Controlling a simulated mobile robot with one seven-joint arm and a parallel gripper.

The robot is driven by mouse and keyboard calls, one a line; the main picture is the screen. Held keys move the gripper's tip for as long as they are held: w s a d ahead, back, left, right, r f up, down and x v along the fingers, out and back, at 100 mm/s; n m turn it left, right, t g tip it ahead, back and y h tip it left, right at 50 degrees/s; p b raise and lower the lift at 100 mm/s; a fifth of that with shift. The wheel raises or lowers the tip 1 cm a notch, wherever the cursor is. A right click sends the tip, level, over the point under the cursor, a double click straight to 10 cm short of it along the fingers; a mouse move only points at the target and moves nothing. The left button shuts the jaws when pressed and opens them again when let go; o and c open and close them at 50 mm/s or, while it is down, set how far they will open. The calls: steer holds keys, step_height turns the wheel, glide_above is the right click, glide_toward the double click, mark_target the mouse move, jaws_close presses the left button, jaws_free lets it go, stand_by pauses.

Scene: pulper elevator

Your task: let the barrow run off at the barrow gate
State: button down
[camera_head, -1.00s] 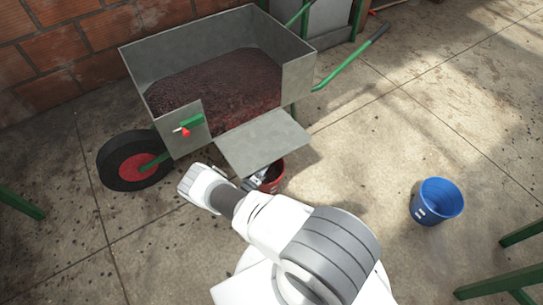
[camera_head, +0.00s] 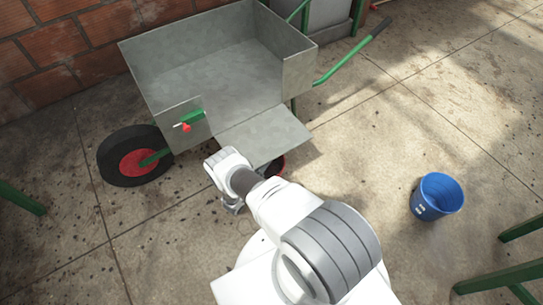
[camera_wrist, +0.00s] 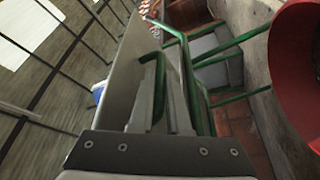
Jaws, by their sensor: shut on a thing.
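The grey metal barrow (camera_head: 225,50) stands by the brick wall, its tray bare inside. Its side gate (camera_head: 265,134) is folded outward and slopes down over a dark red bucket (camera_head: 279,168), of which only a part shows. A red latch on a green bracket (camera_head: 188,124) sits on the tray wall left of the gate. My gripper (camera_head: 232,206) is low in front of the gate, partly hidden by my wrist. In the wrist view my gripper (camera_wrist: 165,105) is shut on a green handle (camera_wrist: 155,75) beside a grey panel, seemingly the gate. The bucket seems to be the red curve (camera_wrist: 302,70) at right.
A blue bucket (camera_head: 437,196) stands on the floor at right. The barrow's wheel (camera_head: 135,157) and green shaft (camera_head: 350,55) stick out at either end. Green legs stand at the lower right and left edges. The concrete floor between is clear.

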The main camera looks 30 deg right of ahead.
steer(key=c, duration=0.9)
jaws_free()
steer(key=shift+w+d+r, duration=0.1)
steer(key=shift+w+r, duration=0.05)
steer(key=shift+w, duration=0.05)
steer(key=shift+r, duration=0.15)
